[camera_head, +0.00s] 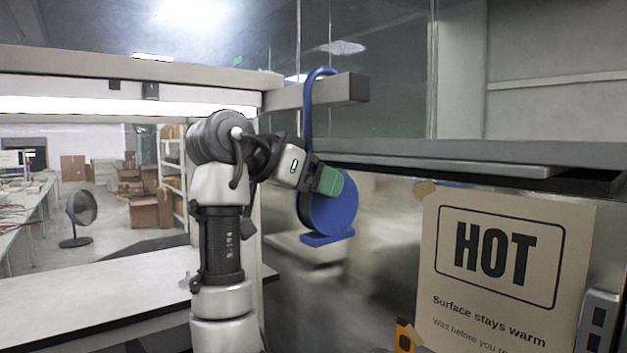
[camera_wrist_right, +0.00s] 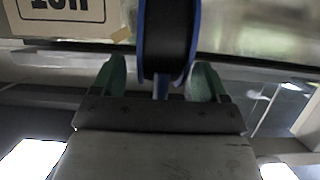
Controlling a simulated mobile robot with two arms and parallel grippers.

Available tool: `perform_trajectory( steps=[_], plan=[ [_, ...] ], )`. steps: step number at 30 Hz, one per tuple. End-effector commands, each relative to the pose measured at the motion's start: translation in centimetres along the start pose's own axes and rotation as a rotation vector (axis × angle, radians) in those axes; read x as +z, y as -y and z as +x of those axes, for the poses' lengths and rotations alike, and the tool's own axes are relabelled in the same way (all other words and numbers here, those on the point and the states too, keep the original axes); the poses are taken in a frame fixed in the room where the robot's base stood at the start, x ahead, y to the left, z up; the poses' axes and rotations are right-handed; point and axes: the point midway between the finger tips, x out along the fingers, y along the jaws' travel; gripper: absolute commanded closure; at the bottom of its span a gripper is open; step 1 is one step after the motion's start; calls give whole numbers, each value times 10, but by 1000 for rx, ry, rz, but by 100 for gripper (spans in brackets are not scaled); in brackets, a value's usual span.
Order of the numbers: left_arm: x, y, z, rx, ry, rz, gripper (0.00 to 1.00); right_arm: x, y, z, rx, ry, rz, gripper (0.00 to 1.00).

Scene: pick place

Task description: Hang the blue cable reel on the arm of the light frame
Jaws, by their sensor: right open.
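The blue cable reel (camera_head: 333,207) hangs below the light frame's arm (camera_head: 337,90), a grey bar jutting right. Its long blue hook loops over the top of that bar, near the bar's end. My right gripper (camera_head: 328,180) is at the reel's upper part, its green fingers partly covering the reel and the hook's lower end. In the right wrist view the gripper (camera_wrist_right: 158,80) is open, with one finger on each side of the reel's blue stem and gaps showing. The reel's dark drum (camera_wrist_right: 165,38) fills the top middle there. My left gripper is out of view.
A sheet reading HOT (camera_head: 505,260) is on the metallic surface at right, below a grey ledge (camera_head: 480,152). A pale tabletop (camera_head: 95,295) lies at lower left. A black fan (camera_head: 78,215) and shelves with boxes stand far behind. Open air lies left of my arm.

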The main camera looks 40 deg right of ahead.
Motion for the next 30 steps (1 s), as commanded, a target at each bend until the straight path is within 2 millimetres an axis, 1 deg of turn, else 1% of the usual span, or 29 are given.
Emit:
perform_trajectory(
  steps=[2,5,12,15,18,23,30],
  plan=[
    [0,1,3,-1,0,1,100,1,0,-5,-2,0,0,26],
    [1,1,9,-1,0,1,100,2,0,-17,-3,-2,1,26],
    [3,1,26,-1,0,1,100,2,0,-67,-4,-5,2,26],
    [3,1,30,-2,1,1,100,1,-1,-85,-4,-5,2,26],
    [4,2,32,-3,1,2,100,0,-1,-98,-3,-4,2,26],
    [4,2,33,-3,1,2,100,0,-1,-109,-1,-5,2,26],
    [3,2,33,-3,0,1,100,-1,-1,-110,-1,-4,3,26]
  ],
)
